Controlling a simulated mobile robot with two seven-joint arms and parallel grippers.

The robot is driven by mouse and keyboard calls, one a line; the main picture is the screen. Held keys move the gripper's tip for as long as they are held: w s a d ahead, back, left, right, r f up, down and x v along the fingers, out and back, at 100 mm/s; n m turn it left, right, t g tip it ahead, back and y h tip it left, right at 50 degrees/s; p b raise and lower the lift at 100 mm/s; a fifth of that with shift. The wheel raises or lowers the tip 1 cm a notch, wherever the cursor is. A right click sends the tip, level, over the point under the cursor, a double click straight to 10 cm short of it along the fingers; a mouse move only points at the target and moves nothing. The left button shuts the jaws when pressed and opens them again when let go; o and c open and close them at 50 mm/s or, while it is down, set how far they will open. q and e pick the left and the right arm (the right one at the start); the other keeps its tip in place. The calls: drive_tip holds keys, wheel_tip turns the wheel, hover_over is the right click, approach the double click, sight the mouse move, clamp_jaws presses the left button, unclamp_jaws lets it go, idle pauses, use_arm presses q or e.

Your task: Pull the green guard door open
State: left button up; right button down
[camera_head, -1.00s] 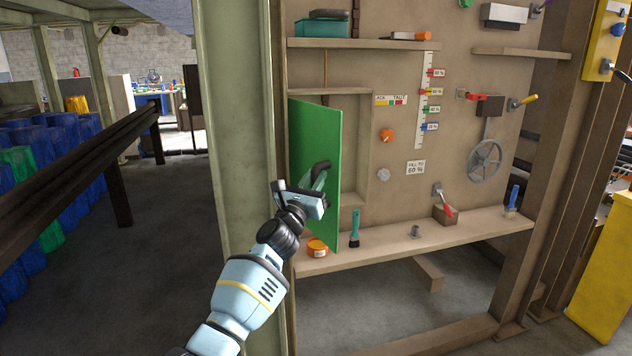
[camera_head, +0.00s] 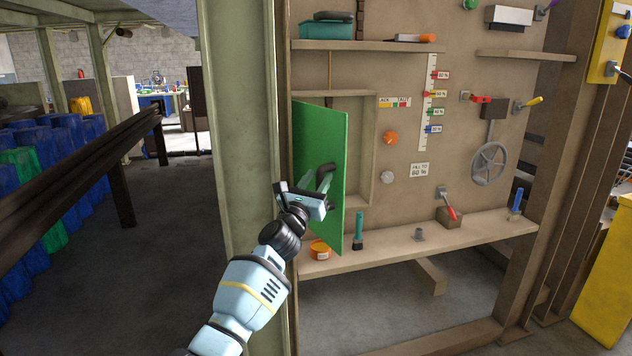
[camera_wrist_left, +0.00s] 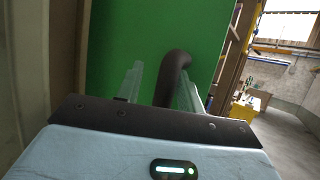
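The green guard door (camera_head: 321,150) stands swung out from the panel, with the recess behind it showing to its right. Its dark curved handle (camera_head: 325,172) is on the face toward my left arm. My left gripper (camera_head: 318,190) is at the handle. In the left wrist view, the fingers (camera_wrist_left: 160,88) are apart, and the dark handle (camera_wrist_left: 174,66) rises between them, close beside the right finger. Green door face shows in the gap between the left finger and the handle. The handle's lower part is hidden by the gripper body. My right gripper is not in view.
A green post (camera_head: 238,150) stands just left of the door and my arm. Below the door, a shelf (camera_head: 390,248) holds an orange tin (camera_head: 320,250) and a teal-handled brush (camera_head: 359,230). The panel carries an orange knob (camera_head: 391,138) and a grey handwheel (camera_head: 490,163).

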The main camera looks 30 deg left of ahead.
use_arm(q)
drive_tip(key=shift+d+r, duration=0.15)
drive_tip(key=v, duration=0.8)
drive_tip(key=shift+p, duration=0.45)
drive_tip(key=s+d+f+m+g+h, duration=0.2)
drive_tip(key=s+d+f+m, duration=0.4)
drive_tip(key=f, duration=0.4)
drive_tip(key=s+d+f+m+g+h, duration=0.25)
drive_tip(key=s+f+m, duration=0.35)
drive_tip(key=f+m, duration=0.35)
drive_tip(key=s+d+f+m+g+h, duration=0.1)
drive_tip(key=s+d+f+m+g, duration=0.1)
drive_tip(key=s+d+f+m, duration=0.6)
drive_tip(key=s+d+f+m+g, duration=0.1)
drive_tip(key=s+f+m+g, duration=0.1)
drive_tip(key=s+f+m, duration=0.3)
drive_tip(key=s+d+f+m+g+y, duration=0.1)
drive_tip(key=s+f+m+g, duration=0.2)
drive_tip(key=s, duration=0.9)
drive_tip(key=s+d+f+m+g, duration=0.1)
drive_tip(key=s+f+m+g, duration=0.1)
drive_tip(key=s+f+m, duration=0.5)
drive_tip(key=shift+s+f, duration=0.35)
drive_tip(key=shift+s, duration=0.8)
drive_tip(key=shift+m+y, duration=0.25)
